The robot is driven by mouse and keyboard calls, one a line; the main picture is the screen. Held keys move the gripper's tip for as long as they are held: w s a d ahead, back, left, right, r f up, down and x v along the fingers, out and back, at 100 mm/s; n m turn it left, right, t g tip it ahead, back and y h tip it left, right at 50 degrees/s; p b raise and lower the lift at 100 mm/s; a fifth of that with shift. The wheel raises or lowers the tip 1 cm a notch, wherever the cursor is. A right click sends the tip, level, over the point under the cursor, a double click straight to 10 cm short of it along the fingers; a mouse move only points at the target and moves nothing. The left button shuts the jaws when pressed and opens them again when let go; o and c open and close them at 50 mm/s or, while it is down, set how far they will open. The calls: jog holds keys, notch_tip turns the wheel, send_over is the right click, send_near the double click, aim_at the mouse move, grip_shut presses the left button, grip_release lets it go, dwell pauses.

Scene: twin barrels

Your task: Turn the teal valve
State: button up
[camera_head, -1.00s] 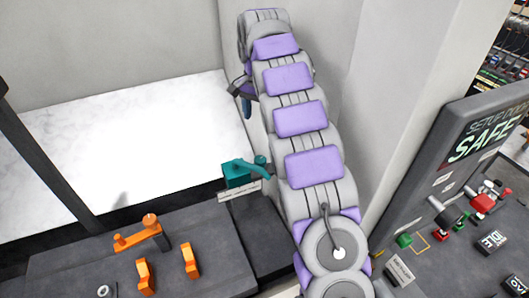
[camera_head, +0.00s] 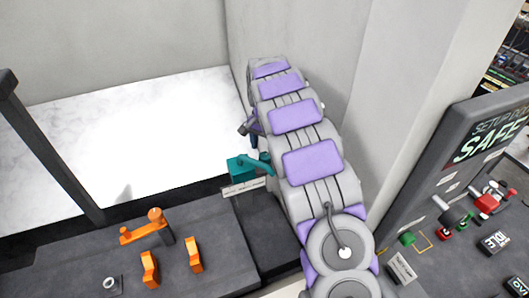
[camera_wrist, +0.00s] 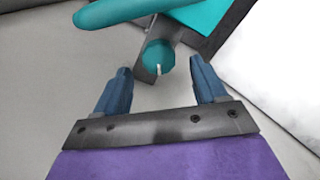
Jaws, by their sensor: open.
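The teal valve (camera_head: 240,170) stands at the back edge of the dark bench in the head view, a block with a lever handle reaching right, partly behind my arm. In the wrist view its teal handle (camera_wrist: 140,9) crosses the top, and a round teal knob or pivot (camera_wrist: 158,56) with a small white mark lies ahead between my fingertips. My gripper (camera_wrist: 161,67) is open with two blue fingers, and nothing is held. In the head view my gripper (camera_head: 254,143) is just above and behind the valve. Contact cannot be told.
An orange lever (camera_head: 147,228) and orange handles (camera_head: 150,269) stand on the dark bench at front left. A grey control panel (camera_head: 450,170) with red and green knobs is at right. Pale walls stand close behind and beside my arm. A white marble surface (camera_head: 130,140) lies clear at left.

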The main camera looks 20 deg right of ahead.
aim_at(265, 155)
jog(key=shift+f, duration=1.8)
jog(key=shift+c, duration=0.4)
jog(key=c, duration=1)
jog(key=shift+n, duration=0.4)
jog(key=n+b, duration=0.1)
jog(key=n, duration=0.4)
jog(key=shift+n, duration=0.3)
jog(key=n+b, duration=0.1)
jog(key=n, duration=0.4)
jog(key=shift+r+n, duration=0.1)
jog(key=shift+n, duration=0.3)
jog(key=shift+n+t, duration=0.3)
